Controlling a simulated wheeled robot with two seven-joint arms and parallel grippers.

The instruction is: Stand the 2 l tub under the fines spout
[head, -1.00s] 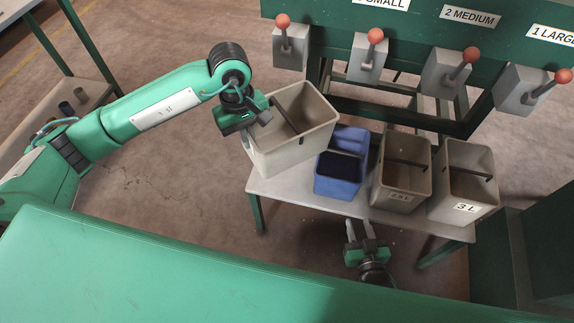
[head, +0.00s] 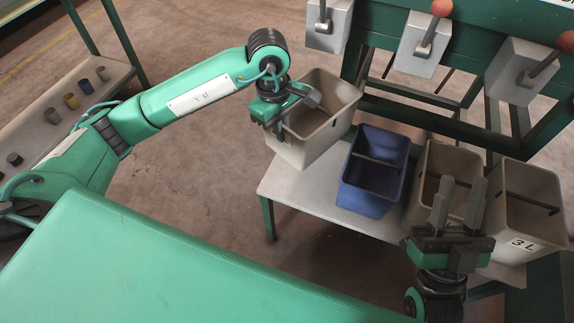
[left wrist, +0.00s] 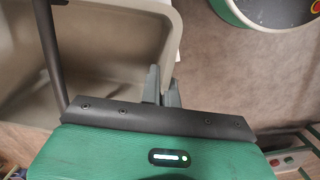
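My left gripper (head: 284,128) is at the near left rim of a beige tub (head: 312,137). The left wrist view shows its fingers (left wrist: 162,90) closed at the wall of this tub (left wrist: 120,45). The tub hangs tilted over the far left end of the low bench (head: 285,190); no label on it shows. My right gripper (head: 459,183) is open and empty, in front of the tubs on the right. Grey spout boxes (head: 424,45) with red-knobbed levers hang at the top. The name signs are out of view, so I cannot tell which is the fines spout.
A blue tub (head: 372,178), a beige tub (head: 432,165) and a beige tub marked 3 L (head: 530,215) stand on the bench. A green hopper frame (head: 470,120) rises behind. A shelf with small cups (head: 70,101) is at left. Floor between is clear.

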